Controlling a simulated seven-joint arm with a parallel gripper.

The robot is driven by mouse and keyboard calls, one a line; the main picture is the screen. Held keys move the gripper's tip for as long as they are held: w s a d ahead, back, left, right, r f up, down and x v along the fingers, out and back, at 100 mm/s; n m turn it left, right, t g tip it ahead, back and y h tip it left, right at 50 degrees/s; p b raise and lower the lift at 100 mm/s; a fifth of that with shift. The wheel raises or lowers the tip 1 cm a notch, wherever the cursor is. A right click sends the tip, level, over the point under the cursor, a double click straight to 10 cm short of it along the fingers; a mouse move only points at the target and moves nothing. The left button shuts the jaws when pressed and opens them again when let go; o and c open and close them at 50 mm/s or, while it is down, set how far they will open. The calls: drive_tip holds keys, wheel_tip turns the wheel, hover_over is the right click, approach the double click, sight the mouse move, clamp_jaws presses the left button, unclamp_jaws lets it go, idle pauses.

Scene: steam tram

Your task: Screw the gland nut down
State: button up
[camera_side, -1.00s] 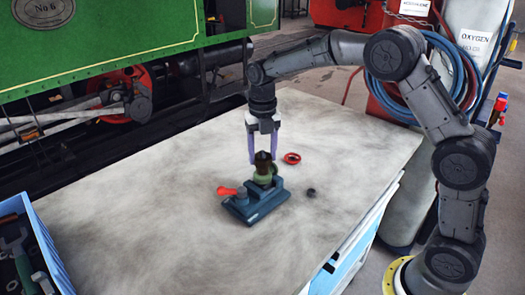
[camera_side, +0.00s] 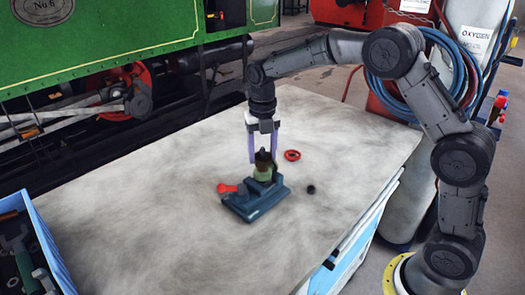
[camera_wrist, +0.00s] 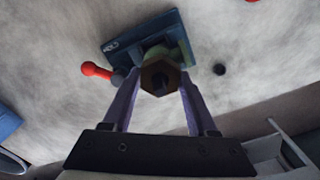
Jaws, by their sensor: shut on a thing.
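A brown hexagonal gland nut (camera_wrist: 160,77) sits on top of a green valve body (camera_wrist: 184,52); in the side view the dark nut (camera_side: 263,157) stands upright on it. The valve body is held in a blue vise (camera_side: 258,203) on the bench. My gripper (camera_side: 263,161) points down over the valve, its two purple fingers shut on opposite sides of the nut. In the wrist view my gripper (camera_wrist: 160,78) shows the nut between its fingertips. The threads under the nut are hidden.
The vise's red handle (camera_side: 227,188) sticks out to the left. A red handwheel (camera_side: 292,155) and a small black round part (camera_side: 311,189) lie right of the vise. A blue tool crate (camera_side: 45,245) stands at the left edge. The pale bench top (camera_side: 150,220) is otherwise clear.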

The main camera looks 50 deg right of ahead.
drive_tip(key=shift+f, duration=0.45)
idle(0.6)
drive_tip(key=o, duration=0.6)
clamp_jaws()
drive_tip(key=m, duration=0.5)
drive_tip(key=shift+m, duration=0.4)
drive_tip(key=m, duration=0.6)
